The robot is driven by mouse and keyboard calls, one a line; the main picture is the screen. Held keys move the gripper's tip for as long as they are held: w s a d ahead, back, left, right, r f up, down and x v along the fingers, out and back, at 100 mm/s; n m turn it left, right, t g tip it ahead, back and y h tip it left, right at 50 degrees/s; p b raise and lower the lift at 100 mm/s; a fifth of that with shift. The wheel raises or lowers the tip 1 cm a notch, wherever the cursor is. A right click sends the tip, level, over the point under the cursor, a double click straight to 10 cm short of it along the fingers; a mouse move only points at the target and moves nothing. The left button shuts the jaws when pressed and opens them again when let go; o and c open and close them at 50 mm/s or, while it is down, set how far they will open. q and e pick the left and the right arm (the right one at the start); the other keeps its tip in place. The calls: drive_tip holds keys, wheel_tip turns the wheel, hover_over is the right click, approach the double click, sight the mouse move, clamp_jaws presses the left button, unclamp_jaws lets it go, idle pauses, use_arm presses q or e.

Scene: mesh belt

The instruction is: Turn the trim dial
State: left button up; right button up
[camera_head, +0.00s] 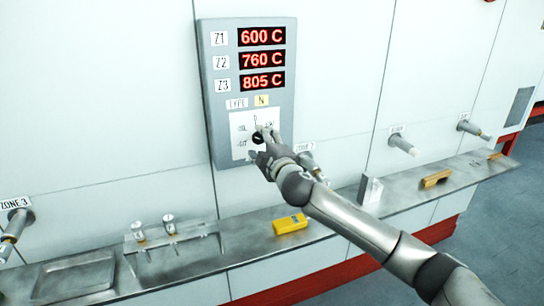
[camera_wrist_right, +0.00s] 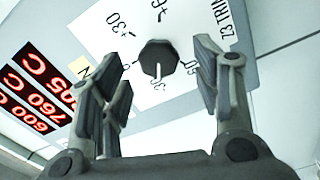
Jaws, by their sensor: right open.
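The trim dial is a small black knob (camera_wrist_right: 158,59) on a white plate, seen in the right wrist view between the fingers of my right gripper (camera_wrist_right: 160,80). Its white line points down in that view, toward a partly covered "30" mark; "+30" stands to its upper left. In the head view the dial (camera_head: 257,138) shows as a dark spot on the grey panel, partly covered by my right gripper (camera_head: 261,143). The right gripper is open, its fingers on either side of the dial; I cannot tell whether they touch it. My left gripper is not in view.
The grey panel (camera_head: 204,80) has red displays reading 600 C, 760 C and 805 C. Below it runs a metal ledge (camera_head: 255,249) with a yellow device (camera_head: 290,224), a tray (camera_head: 75,278), a rack (camera_head: 172,242) and a brass-coloured block (camera_head: 436,179). Grey fittings stick out of the wall.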

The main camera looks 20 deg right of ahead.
drive_tip(key=s, duration=0.8)
drive_tip(key=shift+s, duration=0.3)
drive_tip(key=shift+d, duration=0.1)
drive_tip(key=s+d+f+m+g, duration=0.2)
drive_tip(key=f, duration=1.1)
drive_tip(key=s+d+f+m+g+h, duration=0.1)
drive_tip(key=d+f+m+g, duration=0.15)
drive_tip(key=f, duration=1.15)
drive_tip(key=s+d+f+m+g, duration=0.1)
drive_tip(key=s+f+g, duration=0.15)
drive_tip(key=f, duration=1.05)
drive_tip(key=s+f+m+g, duration=0.3)
drive_tip(key=s+f+g, duration=0.1)
drive_tip(key=s+f, duration=1.35)
drive_tip(key=s+a+f+m+g, duration=0.1)
drive_tip(key=s+f, duration=0.4)
drive_tip(key=s, duration=0.7)
drive_tip(key=s+a+f+m+g, duration=0.1)
drive_tip(key=s+f, duration=0.5)
drive_tip(key=s, duration=0.6)
drive_tip(key=s+a+f+m+g, duration=0.2)
drive_tip(key=s+f+g, duration=0.2)
drive_tip(key=s, duration=0.7)
wheel_tip(320, 180, down, 2)
drive_tip(key=shift+s+a+f+b, duration=0.1)
drive_tip(key=shift+s+a+b, duration=0.25)
drive_tip(key=shift+s, duration=0.05)
